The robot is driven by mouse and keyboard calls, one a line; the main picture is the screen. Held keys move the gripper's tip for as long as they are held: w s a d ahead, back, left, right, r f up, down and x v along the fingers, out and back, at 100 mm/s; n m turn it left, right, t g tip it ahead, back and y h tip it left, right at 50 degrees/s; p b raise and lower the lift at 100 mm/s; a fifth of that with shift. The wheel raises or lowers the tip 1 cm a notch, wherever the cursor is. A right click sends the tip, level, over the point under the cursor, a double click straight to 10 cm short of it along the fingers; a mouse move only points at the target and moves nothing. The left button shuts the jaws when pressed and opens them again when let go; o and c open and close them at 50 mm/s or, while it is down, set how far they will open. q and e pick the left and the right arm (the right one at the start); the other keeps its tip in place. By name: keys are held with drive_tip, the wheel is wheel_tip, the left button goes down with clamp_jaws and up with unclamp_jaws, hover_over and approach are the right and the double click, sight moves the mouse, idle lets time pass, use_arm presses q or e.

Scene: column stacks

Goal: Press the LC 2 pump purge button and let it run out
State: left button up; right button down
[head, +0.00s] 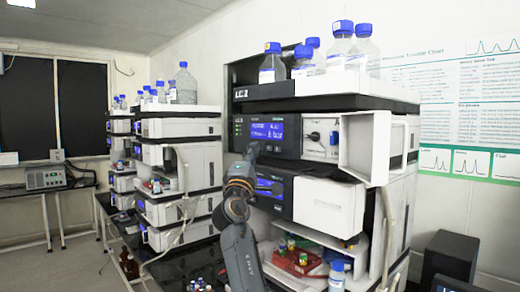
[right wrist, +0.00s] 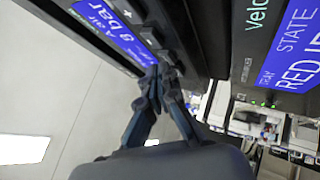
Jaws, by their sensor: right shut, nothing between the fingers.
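The LC 2 label (head: 240,94) shows on the stack nearest me in the head view. Below it sits the pump module with a lit blue display (head: 265,130), a knob and an open white door (head: 366,146). My right gripper (head: 251,152) is at the lower edge of this module's front. In the right wrist view my right gripper (right wrist: 160,78) is shut and empty, its tips at a row of dark buttons (right wrist: 148,36) beside a blue display (right wrist: 110,28). I cannot tell whether the tips touch a button, and no purge label is readable. My left gripper is not in view.
Solvent bottles (head: 340,45) stand on top of the stack. Below, a module with another display (head: 269,188) and an open bay with a red tray (head: 296,260) lie close to my right arm. A second stack (head: 180,150) stands to the left.

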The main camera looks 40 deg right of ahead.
drive_tip(key=shift+a, duration=0.55)
drive_tip(key=shift+a, duration=0.1)
drive_tip(key=a, duration=0.4)
drive_tip(key=shift+s+a+b, duration=0.25)
drive_tip(key=shift+a+b, duration=0.1)
drive_tip(key=shift+a, duration=0.05)
idle(0.5)
